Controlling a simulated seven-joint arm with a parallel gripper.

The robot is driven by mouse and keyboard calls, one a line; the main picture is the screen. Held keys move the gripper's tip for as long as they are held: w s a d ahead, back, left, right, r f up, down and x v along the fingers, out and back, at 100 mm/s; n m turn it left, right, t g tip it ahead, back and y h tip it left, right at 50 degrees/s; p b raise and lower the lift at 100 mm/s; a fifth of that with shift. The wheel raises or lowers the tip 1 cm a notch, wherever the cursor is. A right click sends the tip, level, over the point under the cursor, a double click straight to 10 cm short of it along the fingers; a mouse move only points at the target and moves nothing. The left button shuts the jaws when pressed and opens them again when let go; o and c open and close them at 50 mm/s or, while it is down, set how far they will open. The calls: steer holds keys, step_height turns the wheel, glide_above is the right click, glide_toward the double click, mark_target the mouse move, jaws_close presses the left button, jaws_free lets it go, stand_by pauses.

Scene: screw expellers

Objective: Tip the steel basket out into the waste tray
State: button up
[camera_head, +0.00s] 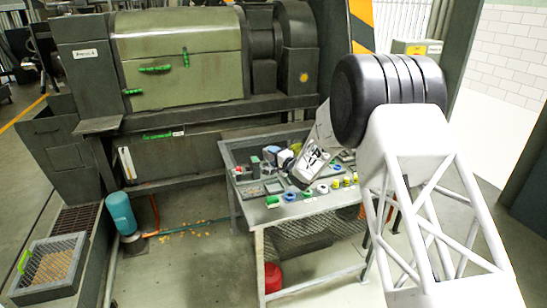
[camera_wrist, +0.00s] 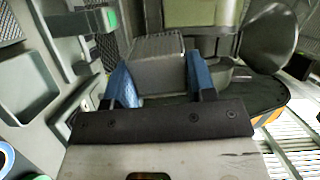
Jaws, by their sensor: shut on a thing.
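My gripper (camera_head: 279,157) is low over the workbench, at the left part of its top in the head view. In the wrist view its two blue-padded fingers (camera_wrist: 161,82) are closed on the sides of a grey box with a fine mesh-like face, which looks like the steel basket (camera_wrist: 155,58). I cannot see what is inside it. In the head view the basket is too small and covered to make out clearly. A shallow, empty grey tray (camera_wrist: 28,85) lies at the left in the wrist view; I cannot tell whether it is the waste tray.
The workbench (camera_head: 285,212) carries several small parts, including a green block (camera_head: 272,202) and yellow pieces (camera_head: 322,188). A large green press machine (camera_head: 180,60) stands behind. A mesh crate (camera_head: 50,265) and a teal cylinder (camera_head: 120,213) are on the left.

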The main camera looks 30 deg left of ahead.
steer(key=shift+m, duration=0.4)
steer(key=shift+w, duration=0.1)
stand_by(0.6)
steer(key=shift+r+m, duration=0.1)
steer(key=shift+m, duration=0.6)
steer(key=shift+w+d, duration=0.1)
steer(key=shift+d, duration=0.05)
steer(key=shift+m, duration=0.6)
steer(key=shift+w, duration=0.15)
stand_by(0.5)
steer(key=shift+m, duration=0.3)
steer(key=shift+r+m, duration=0.1)
steer(key=shift+m, duration=0.2)
